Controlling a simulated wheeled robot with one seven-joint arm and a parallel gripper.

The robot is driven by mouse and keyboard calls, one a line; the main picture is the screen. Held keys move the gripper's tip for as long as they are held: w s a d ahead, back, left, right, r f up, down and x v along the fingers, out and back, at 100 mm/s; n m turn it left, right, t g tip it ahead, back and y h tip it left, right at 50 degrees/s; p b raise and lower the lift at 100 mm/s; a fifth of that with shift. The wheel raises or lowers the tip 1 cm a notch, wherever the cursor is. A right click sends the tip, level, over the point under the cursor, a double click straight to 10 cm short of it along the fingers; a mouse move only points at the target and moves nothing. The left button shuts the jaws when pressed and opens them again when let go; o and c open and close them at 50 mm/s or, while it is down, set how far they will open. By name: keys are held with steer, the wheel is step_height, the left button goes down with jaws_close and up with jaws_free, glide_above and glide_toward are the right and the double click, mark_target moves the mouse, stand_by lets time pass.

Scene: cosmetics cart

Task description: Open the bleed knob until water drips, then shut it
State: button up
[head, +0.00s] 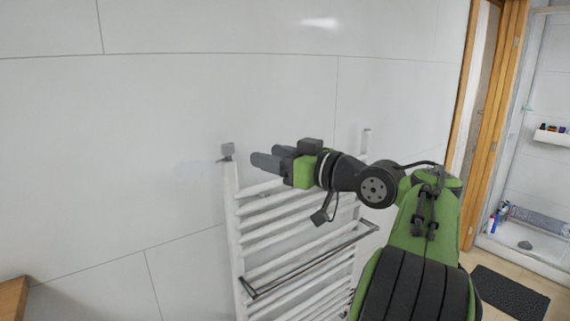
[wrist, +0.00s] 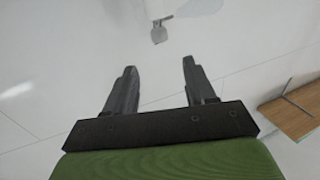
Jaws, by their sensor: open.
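The bleed knob (head: 227,150) is a small grey piece at the top left corner of the white towel radiator (head: 232,205). In the wrist view the knob (wrist: 159,33) shows beyond the fingertips, near the top middle. My gripper (head: 262,160) is just to the right of the knob in the head view, its fingers pointing left. In the wrist view my gripper (wrist: 159,67) is open, with nothing between its fingers. The knob is apart from the fingers. No water shows.
A dark towel bar (head: 310,262) sticks out from the radiator's front below my gripper. A wooden surface (head: 12,298) is at the lower left, and a wooden piece (wrist: 295,108) shows at the right of the wrist view. A dark mat (head: 508,293) lies on the floor at right.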

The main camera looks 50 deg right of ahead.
mark_target(232, 150)
steer(key=shift+s, duration=1.3)
steer(key=w+p, duration=0.2)
steer(key=w, duration=0.3)
steer(key=w+p, duration=0.3)
steer(key=w, duration=0.2)
steer(key=w+p, duration=0.3)
steer(key=w, duration=0.3)
steer(key=shift+f, duration=0.3)
steer(key=shift+s, duration=0.1)
steer(key=shift+a, duration=0.1)
steer(key=c, duration=0.9)
